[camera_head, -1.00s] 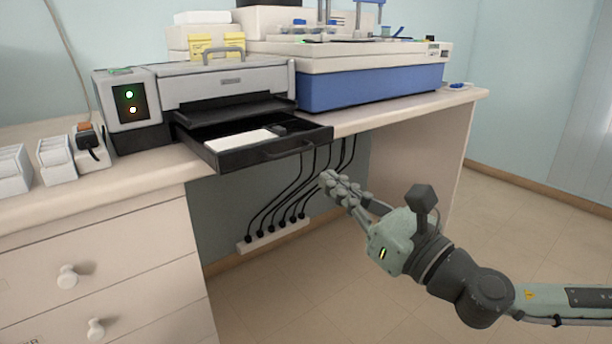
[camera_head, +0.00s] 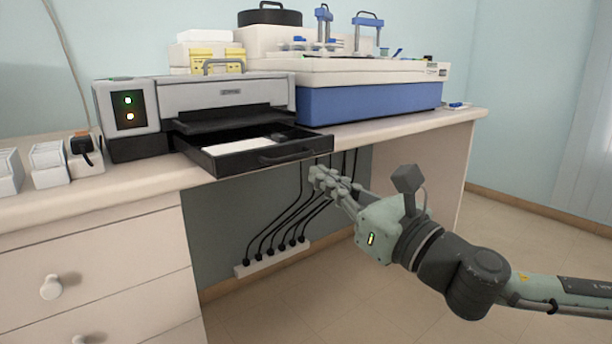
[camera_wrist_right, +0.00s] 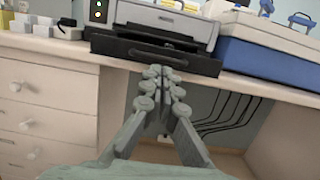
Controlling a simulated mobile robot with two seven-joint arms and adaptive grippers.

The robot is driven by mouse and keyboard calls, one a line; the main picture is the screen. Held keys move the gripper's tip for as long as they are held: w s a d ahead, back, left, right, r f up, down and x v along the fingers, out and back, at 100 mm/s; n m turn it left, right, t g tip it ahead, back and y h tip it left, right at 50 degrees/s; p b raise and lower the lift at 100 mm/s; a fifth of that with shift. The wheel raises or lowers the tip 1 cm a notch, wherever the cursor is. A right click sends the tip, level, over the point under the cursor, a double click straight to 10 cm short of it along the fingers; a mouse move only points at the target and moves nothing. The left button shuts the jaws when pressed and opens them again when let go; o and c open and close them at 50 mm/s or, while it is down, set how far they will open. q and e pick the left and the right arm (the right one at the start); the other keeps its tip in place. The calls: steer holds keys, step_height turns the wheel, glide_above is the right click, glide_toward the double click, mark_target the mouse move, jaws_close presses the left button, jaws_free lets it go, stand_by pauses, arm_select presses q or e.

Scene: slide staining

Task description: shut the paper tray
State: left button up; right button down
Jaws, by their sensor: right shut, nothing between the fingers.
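The dark paper tray (camera_head: 225,160) is pulled out from the front of the grey and black printer (camera_head: 222,98) on the counter. It holds white paper (camera_head: 238,144) and juts past the counter's front edge. Its front has a handle (camera_head: 287,157). My right gripper (camera_head: 318,173) is shut and empty, just below and in front of the tray's right front corner, apart from it as far as I can tell. In the right wrist view, the closed fingertips (camera_wrist_right: 158,72) point toward the tray front (camera_wrist_right: 150,50). My left gripper is not in view.
A blue and white machine (camera_head: 370,95) stands right of the printer. White boxes (camera_head: 48,160) and a plug block (camera_head: 84,150) sit at the left. Cables and a power strip (camera_head: 272,257) are under the counter. Drawers with white knobs (camera_head: 51,287) are at lower left.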

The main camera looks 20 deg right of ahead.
mark_target(294, 159)
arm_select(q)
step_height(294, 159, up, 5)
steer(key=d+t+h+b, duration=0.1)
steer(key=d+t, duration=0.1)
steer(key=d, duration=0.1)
arm_select(e)
steer(key=p+x, duration=0.1)
steer(key=x, duration=0.2)
steer(key=shift+w+a+r, duration=0.2)
steer(key=shift+w+a, duration=0.05)
steer(key=shift+a, duration=0.05)
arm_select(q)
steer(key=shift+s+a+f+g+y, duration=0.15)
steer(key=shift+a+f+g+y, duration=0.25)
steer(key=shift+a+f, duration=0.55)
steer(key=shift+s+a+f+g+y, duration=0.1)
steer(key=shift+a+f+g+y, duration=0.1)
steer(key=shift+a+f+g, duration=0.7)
arm_select(e)
steer(key=shift+w+a, duration=0.1)
steer(key=shift+w, duration=0.25)
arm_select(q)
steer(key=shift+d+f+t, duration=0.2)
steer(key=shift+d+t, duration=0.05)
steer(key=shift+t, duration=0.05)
